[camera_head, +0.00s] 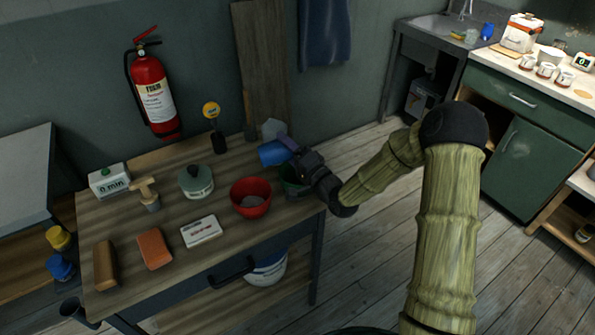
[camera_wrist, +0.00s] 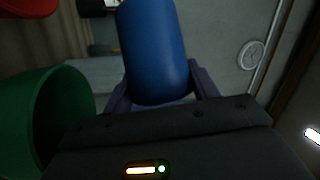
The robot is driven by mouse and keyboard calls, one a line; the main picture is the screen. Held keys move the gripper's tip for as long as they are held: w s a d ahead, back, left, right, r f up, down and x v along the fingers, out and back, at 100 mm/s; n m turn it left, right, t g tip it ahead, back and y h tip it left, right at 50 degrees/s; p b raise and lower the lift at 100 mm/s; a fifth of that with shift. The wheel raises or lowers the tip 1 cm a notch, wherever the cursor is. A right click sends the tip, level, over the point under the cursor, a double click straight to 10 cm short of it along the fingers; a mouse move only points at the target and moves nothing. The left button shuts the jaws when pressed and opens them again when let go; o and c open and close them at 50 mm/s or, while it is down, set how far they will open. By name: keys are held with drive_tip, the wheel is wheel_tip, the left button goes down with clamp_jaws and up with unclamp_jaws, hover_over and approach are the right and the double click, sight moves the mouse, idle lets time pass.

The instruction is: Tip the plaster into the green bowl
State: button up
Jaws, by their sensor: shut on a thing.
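My gripper (camera_head: 294,154) is at the right end of the workbench, shut on a blue cup (camera_head: 272,153). The cup is tilted well over, nearly on its side, above the bench. In the wrist view the blue cup (camera_wrist: 153,50) sits between my two fingers. The green bowl (camera_head: 287,184) is just below and partly hidden behind my gripper; it also shows large at the left of the wrist view (camera_wrist: 50,115). I cannot see any plaster in the cup or inside the green bowl.
A wooden board (camera_head: 262,70) leans behind.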

drive_tip(key=shift+w+d+r+m+t+b, duration=0.1)
drive_tip(key=shift+d+m+t+b, duration=0.3)
drive_tip(key=shift+m, duration=0.6)
drive_tip(key=shift+w+d+r+m+t, duration=0.1)
drive_tip(key=shift+m+t, duration=0.5)
drive_tip(key=shift+m, duration=0.4)
idle(1.2)
drive_tip(key=shift+d+r+m+t+p, duration=0.15)
drive_tip(key=shift+r+m+t, duration=0.1)
drive_tip(key=shift+r+m, duration=0.25)
drive_tip(key=shift+d+r+m+t+p, duration=0.15)
drive_tip(key=shift+r+m+t, duration=0.1)
drive_tip(key=shift+m, duration=0.35)
idle(0.9)
drive_tip(key=shift+w+d+m+t+h, duration=0.1)
drive_tip(key=shift+m+t+h, duration=0.4)
drive_tip(key=shift+m, duration=0.4)
idle(1.9)
